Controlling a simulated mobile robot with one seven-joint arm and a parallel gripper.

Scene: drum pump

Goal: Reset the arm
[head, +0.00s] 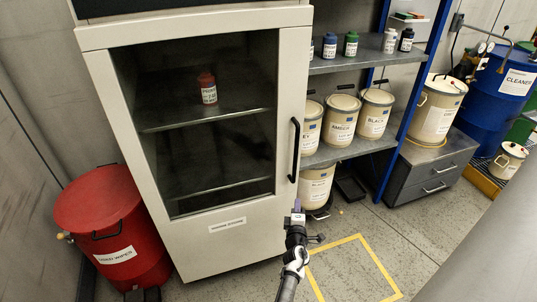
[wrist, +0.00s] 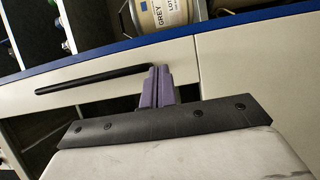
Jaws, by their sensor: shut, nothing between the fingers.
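My gripper (head: 298,206) is at the lower middle of the head view, in front of the white cabinet's right side and below its black door handle (head: 294,150). In the wrist view, the purple fingers of my gripper (wrist: 158,72) are together with nothing between them. The handle also shows in the wrist view (wrist: 95,80), to the left of the fingertips. Whether the fingertips touch it I cannot tell. My arm reaches up from the bottom edge of the head view.
The cabinet (head: 228,245) has a closed glass door, with a red bottle (head: 207,88) inside. A red bin (head: 105,225) stands left. Shelves with labelled pails (head: 341,118) stand right. A blue drum (head: 503,88) is at far right. Floor inside the yellow outline (head: 350,268) is clear.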

